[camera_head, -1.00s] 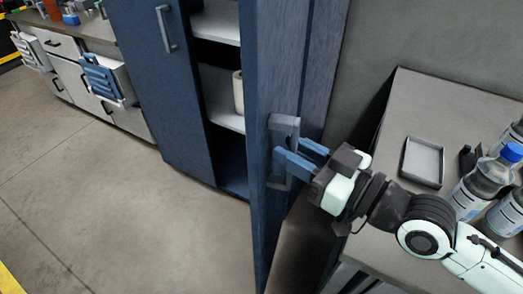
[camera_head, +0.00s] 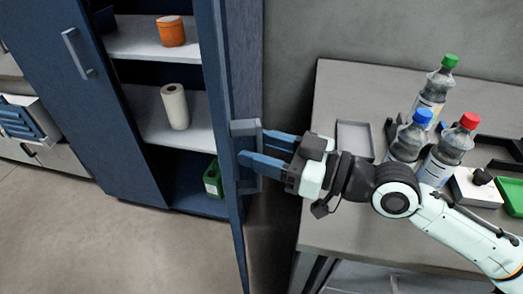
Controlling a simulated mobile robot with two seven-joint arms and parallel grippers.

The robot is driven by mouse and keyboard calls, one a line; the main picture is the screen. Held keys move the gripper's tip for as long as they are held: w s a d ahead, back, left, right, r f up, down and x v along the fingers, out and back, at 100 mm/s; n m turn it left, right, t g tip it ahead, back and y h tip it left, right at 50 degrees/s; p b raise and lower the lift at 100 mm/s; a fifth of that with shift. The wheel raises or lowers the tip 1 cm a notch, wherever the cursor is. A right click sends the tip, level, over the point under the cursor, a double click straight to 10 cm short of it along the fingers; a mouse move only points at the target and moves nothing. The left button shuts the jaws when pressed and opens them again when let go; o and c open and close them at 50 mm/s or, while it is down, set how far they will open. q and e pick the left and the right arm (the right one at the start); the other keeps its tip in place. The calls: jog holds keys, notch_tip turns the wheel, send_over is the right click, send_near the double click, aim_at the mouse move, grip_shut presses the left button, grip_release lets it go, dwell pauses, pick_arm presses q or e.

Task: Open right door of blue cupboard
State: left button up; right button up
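The blue cupboard (camera_head: 113,165) stands at the left with its right door (camera_head: 223,110) swung open, seen almost edge-on. Shelves show in the opening beside the door. The right door's grey handle (camera_head: 247,129) is on the door's right-hand face. My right gripper (camera_head: 256,148) is at this handle, its blue fingers on either side of the upright bar and apparently shut on it. One finger passes in front of the bar; the other is partly hidden behind it. The left door (camera_head: 60,100) looks shut, with its own handle (camera_head: 78,53). My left gripper is not in view.
The shelves hold an orange tub (camera_head: 171,31), a paper roll (camera_head: 175,106) and a green container (camera_head: 212,180). At the right, a grey table (camera_head: 345,225) carries several bottles, a grey tray (camera_head: 354,140) and a green tray (camera_head: 511,196). Bare floor (camera_head: 120,245) lies in front of the cupboard.

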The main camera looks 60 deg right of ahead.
jog(key=shift+a+f, duration=0.1)
jog(key=shift+a, duration=0.05)
jog(key=shift+s, duration=0.1)
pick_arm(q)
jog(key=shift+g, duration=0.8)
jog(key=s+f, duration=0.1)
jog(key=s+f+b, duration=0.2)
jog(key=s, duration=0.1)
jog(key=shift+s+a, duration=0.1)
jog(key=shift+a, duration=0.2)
pick_arm(e)
jog(key=s+d, duration=0.2)
jog(key=s, duration=1.1)
jog(key=shift+d, duration=0.4)
